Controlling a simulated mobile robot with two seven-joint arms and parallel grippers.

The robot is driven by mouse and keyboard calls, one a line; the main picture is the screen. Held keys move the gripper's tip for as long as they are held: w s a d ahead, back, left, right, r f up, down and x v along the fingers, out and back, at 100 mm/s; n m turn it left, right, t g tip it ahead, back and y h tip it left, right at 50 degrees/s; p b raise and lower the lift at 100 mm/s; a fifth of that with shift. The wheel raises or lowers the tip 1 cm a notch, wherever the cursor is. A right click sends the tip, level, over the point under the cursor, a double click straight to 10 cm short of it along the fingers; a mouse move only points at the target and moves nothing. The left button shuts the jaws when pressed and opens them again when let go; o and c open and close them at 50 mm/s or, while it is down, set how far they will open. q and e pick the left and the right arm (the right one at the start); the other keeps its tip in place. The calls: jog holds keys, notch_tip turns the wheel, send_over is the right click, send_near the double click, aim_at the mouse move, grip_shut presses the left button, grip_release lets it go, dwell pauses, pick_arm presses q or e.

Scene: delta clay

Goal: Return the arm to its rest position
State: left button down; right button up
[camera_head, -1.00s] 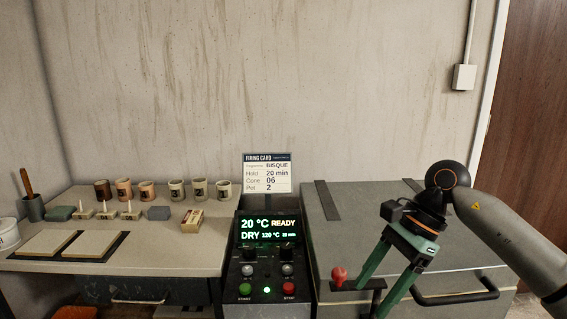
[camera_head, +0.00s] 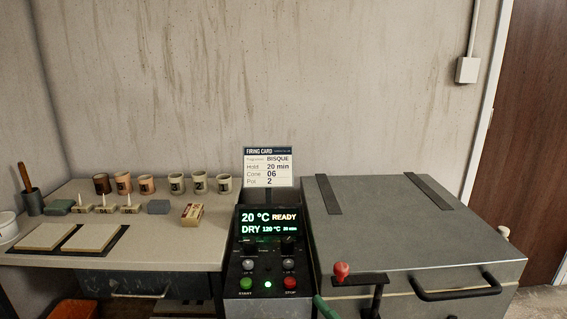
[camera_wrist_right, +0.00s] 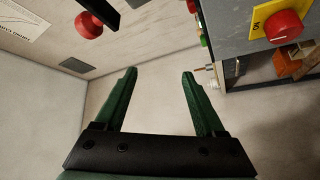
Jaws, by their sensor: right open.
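My right gripper (camera_wrist_right: 158,74) is open and empty in the right wrist view, its two green fingers apart with bare floor and wall behind them. The rest of the right arm is out of that view. My left gripper is not in view.
The kiln (camera_head: 400,228) has its lid down, with a black front handle (camera_head: 456,293). The control panel (camera_head: 268,229) reads 20 °C READY. A workbench (camera_head: 190,257) holds several cups. In the wrist view a red knob on a yellow plate (camera_wrist_right: 261,15) is at upper right.

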jog(key=s+d+f+m+g+h, duration=0.45)
jog(key=s+f+m, duration=0.35)
jog(key=f, duration=0.4)
jog(key=s+d+f+m+g+h, duration=0.3)
jog(key=s+d+f+m+h, duration=0.15)
jog(key=s+f+m, duration=0.6)
pick_arm(q)
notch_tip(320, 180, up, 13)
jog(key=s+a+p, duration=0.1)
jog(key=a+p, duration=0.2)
jog(key=p, duration=1.4)
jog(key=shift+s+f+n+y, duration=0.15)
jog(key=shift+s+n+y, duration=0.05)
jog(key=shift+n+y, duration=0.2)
pick_arm(e)
notch_tip(320, 180, up, 11)
jog(key=d+h, duration=0.1)
jog(key=d, duration=0.1)
jog(key=shift+s+d+f+n, duration=0.15)
jog(key=shift+d+n, duration=0.05)
jog(key=shift+n, duration=0.15)
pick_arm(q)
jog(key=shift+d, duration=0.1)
